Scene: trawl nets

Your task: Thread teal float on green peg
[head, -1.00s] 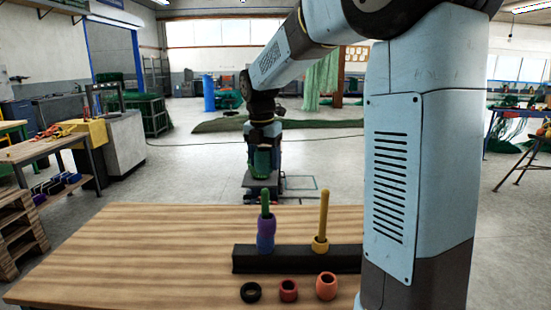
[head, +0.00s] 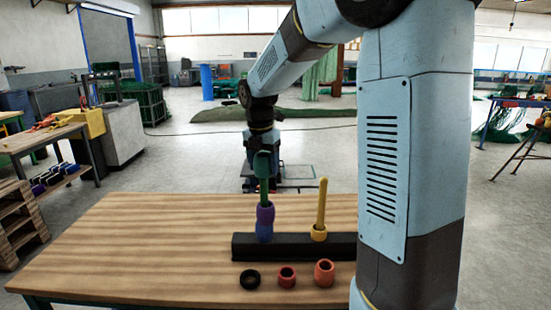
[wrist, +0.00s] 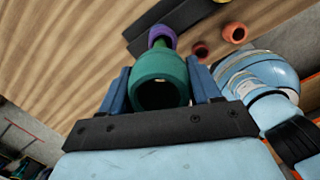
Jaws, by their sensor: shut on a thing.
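The teal float (head: 261,165) is held in my gripper (head: 262,152), directly over the green peg (head: 264,190) in the head view. Its lower edge is at about the peg's tip; I cannot tell if the tip is inside it. In the wrist view the teal float (wrist: 160,80) sits between the two blue fingers of my gripper (wrist: 158,88), its dark hole facing the camera with no peg seen in it. A purple float (head: 265,214) and a blue float (head: 264,233) are stacked around the green peg's lower part.
A yellow peg (head: 322,203) with a yellow float (head: 319,233) at its foot stands on the same black base (head: 285,246). Black (head: 250,279), red (head: 286,277) and orange (head: 324,273) floats lie on the table (head: 130,250) in front. The table's left is clear.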

